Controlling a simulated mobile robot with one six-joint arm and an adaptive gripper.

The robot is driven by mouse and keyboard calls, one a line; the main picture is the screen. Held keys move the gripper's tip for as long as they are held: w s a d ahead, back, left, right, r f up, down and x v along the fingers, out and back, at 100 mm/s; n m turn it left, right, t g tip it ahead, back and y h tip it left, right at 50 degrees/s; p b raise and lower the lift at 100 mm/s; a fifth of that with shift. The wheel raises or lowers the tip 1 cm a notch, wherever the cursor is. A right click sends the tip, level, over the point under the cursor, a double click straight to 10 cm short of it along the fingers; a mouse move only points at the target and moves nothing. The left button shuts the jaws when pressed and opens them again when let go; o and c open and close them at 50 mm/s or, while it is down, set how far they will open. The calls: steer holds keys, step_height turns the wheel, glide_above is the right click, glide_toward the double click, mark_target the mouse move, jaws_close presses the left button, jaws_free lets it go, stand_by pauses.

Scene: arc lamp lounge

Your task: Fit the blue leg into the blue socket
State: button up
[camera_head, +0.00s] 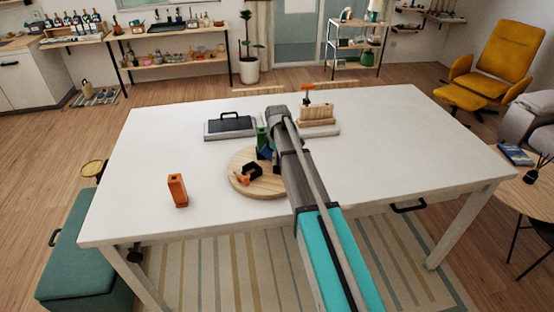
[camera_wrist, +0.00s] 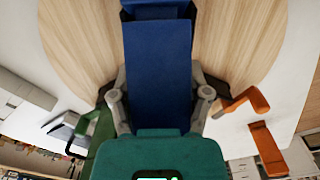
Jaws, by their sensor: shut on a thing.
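My gripper (camera_wrist: 160,105) is shut on the blue leg (camera_wrist: 160,65), a long blue block with a finger on each side in the wrist view. A darker blue band (camera_wrist: 158,9) crosses the leg's far end at the top edge; I cannot tell if it is the blue socket or part of the leg. In the head view a bit of blue (camera_head: 266,153) shows beside my arm, above the round wooden board (camera_head: 237,185). A dark open-shaped piece (camera_head: 252,168) sits on this board; its colour is unclear. My arm hides much of the gripper and leg in the head view.
A green piece (camera_head: 261,136) shows beside my arm. A black-lidded case (camera_head: 231,126) and a wooden block (camera_head: 318,114) stand further back. The table's right side is clear.

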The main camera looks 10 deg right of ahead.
steer(key=o, duration=1.4)
steer(key=shift+c, duration=0.2)
steer(key=shift+f, duration=0.2)
step_height(320, 180, up, 14)
steer(key=p, duration=1.3)
steer(key=s+m, duration=1.2)
steer(key=s, duration=1.7)
steer(key=shift+d, duration=0.2)
steer(key=shift+s, duration=0.1)
step_height(320, 180, down, 10)
steer(key=b, duration=0.9)
steer(key=shift+r, duration=0.25)
